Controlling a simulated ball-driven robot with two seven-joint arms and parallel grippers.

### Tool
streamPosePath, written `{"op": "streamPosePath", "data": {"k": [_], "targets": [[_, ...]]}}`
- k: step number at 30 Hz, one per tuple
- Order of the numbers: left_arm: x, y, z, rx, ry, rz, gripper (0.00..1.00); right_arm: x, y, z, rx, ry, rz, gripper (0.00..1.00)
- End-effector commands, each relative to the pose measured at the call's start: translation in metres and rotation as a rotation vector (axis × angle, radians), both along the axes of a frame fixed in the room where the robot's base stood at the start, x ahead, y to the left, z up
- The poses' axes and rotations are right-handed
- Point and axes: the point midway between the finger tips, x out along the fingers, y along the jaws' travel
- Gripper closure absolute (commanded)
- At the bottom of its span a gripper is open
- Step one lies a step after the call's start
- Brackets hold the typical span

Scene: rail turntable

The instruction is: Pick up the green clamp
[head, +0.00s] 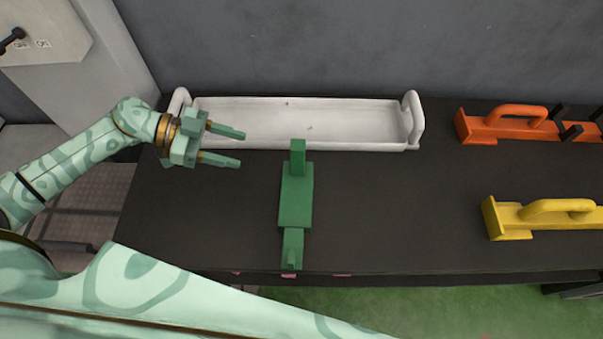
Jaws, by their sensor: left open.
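The green clamp (296,203) lies on the dark table, left of the table's middle, with its long side running from the tray toward the near edge. An upright green block stands at its far end and a smaller one at its near end. My left gripper (242,148) is open and empty, with its two green fingers pointing right. In the picture it is up and to the left of the clamp, over the tray's left front part, apart from the clamp. My right gripper is not in view.
A white tray (300,147) with a handle at each end stands at the back of the dark table (400,220). An orange clamp (500,126) and a yellow clamp (511,216) lie at the right. A grey wall rises behind.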

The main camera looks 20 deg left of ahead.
Motion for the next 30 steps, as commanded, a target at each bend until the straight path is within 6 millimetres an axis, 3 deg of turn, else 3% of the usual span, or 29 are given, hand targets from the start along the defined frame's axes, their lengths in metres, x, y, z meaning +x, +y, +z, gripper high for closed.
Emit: {"op": "streamPosePath", "data": {"k": [10, 17, 23, 30], "targets": [[0.019, -0.073, -0.033, -0.007, -0.001, -0.002, 0.47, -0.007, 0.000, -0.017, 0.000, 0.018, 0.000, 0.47], [0.025, -0.093, -0.041, -0.002, -0.003, 0.000, 0.47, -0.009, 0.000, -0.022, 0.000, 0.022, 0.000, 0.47], [0.036, -0.118, -0.059, -0.005, -0.001, -0.001, 0.47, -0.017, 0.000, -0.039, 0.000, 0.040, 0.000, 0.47], [0.040, -0.136, -0.062, -0.003, -0.001, 0.000, 0.47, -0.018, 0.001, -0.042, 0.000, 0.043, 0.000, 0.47]]}}
